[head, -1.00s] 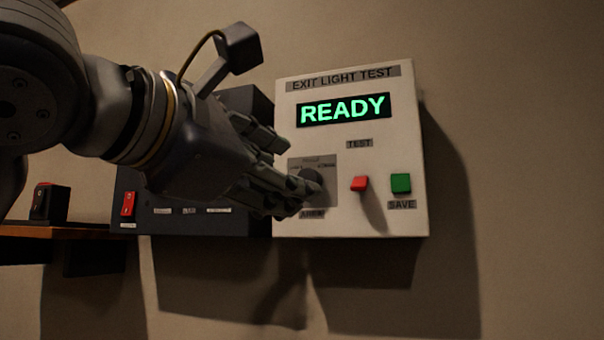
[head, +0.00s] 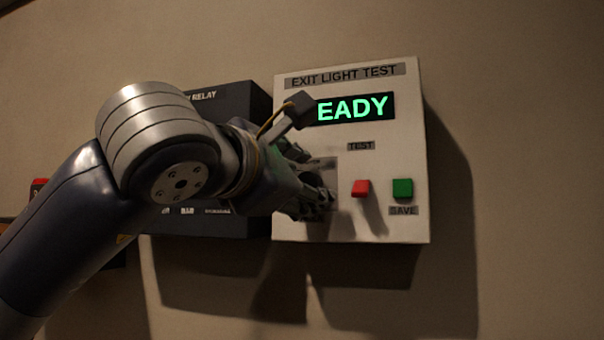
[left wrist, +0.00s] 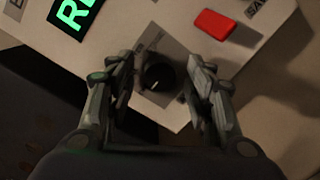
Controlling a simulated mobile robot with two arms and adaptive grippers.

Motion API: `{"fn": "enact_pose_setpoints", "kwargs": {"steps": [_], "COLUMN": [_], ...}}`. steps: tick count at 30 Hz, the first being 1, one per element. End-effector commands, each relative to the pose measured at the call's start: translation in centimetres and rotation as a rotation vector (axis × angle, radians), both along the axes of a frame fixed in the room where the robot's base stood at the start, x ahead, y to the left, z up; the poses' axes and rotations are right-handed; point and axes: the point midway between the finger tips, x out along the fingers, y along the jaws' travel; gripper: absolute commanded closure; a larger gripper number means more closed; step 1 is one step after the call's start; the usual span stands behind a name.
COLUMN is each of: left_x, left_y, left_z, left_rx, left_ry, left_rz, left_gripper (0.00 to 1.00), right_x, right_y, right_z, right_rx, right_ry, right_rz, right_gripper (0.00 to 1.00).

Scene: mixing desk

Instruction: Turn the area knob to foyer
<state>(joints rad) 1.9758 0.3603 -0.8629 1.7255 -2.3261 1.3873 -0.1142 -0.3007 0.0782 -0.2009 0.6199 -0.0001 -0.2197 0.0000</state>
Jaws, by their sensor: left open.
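The area knob (left wrist: 158,76) is a round black dial with a white pointer mark on a grey plate (left wrist: 172,50). It shows in the left wrist view between the two fingers of my left gripper (left wrist: 157,82). The fingers are open, one on each side, with visible gaps to the knob. The plate's lettering is too small to read there. In the head view my left gripper (head: 318,196) is at the lower left of the white exit light test panel (head: 408,148) and largely hides the knob. The panel's green display (head: 352,108) is partly covered; "EADY" shows.
A red test switch (head: 361,188) and a green save button (head: 402,188) are right of the knob. A dark relay box (head: 232,100) adjoins the panel on the left, partly behind my arm. The wall right of the panel is clear.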

Motion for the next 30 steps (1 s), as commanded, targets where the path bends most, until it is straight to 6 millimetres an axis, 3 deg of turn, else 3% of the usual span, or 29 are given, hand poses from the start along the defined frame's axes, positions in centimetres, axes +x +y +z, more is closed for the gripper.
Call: {"fn": "enact_pose_setpoints", "kwargs": {"steps": [5,12,23,30], "left_x": [0.01,-0.02,-0.05,-0.04], "left_y": [-0.01,0.01,0.01,0.05], "left_z": [-0.03,-0.01,0.01,0.04], "left_rx": [0.000,0.000,0.034,0.160], "left_ry": [0.000,0.000,-0.012,-0.053], "left_rz": [0.000,0.000,0.000,0.001], "left_gripper": [0.52,0.96,0.96,0.96], "right_x": [0.03,0.04,0.07,0.08], "right_y": [-0.25,-0.33,-0.33,-0.31], "right_z": [-0.03,-0.03,-0.09,-0.26], "right_rx": [-0.003,-0.004,-0.004,-0.004], "right_ry": [-0.001,-0.001,-0.001,-0.001], "right_rz": [0.000,0.000,0.000,0.000], "right_gripper": [0.60,0.60,0.60,0.60]}}
